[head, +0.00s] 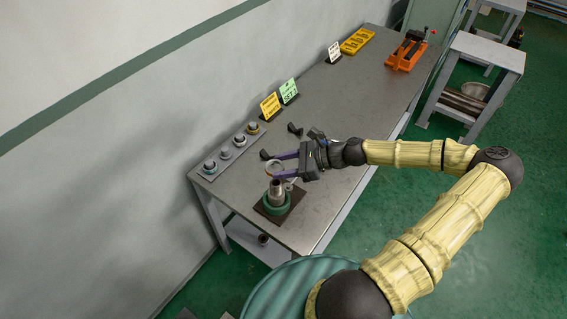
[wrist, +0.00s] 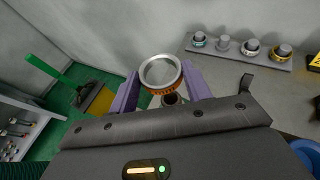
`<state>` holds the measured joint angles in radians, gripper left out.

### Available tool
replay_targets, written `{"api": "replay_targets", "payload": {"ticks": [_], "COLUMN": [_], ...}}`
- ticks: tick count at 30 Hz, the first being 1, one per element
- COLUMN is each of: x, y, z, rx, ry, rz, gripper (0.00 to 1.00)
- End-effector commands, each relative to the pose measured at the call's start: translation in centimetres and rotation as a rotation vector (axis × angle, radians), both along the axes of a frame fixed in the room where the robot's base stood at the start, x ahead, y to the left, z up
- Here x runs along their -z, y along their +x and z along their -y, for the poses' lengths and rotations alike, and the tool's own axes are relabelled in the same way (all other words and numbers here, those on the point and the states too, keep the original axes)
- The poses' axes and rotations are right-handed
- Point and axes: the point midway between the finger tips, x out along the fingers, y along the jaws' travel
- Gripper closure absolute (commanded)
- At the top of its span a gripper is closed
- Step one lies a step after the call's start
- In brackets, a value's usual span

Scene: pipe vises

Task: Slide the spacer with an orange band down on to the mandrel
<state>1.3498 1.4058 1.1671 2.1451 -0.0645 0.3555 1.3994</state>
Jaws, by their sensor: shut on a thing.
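The spacer with an orange band (wrist: 160,73) is a grey ring held between the two purple fingers of my gripper (wrist: 161,80). In the head view the spacer (head: 273,168) shows at the fingertips of my gripper (head: 275,166). The mandrel (head: 276,189) is a grey metal post standing upright in a green collar (head: 277,207) on a dark plate. Its top (wrist: 171,99) shows just past the spacer's near edge in the wrist view. The spacer looks higher than the mandrel and slightly off its axis, apart from it. The mandrel's lower part is hidden in the wrist view.
A grey rack (head: 231,153) with several pegs, some carrying banded rings, lies along the wall side. Yellow and green signs (head: 270,107) stand behind it. An orange vise (head: 406,52) is at the far end. The middle of the bench (head: 335,105) is clear.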

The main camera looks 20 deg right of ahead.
Motion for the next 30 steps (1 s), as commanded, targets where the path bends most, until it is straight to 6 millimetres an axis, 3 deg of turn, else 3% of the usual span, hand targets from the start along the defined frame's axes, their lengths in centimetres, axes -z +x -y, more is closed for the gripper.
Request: {"api": "replay_targets", "payload": {"ticks": [18,30], "x": [4.9,5.7], "y": [0.0,0.0], "z": [0.1,0.2], "rx": [0.004,0.004], "ry": [0.001,0.000], "rz": [0.000,0.000], "gripper": [0.74,0.74]}}
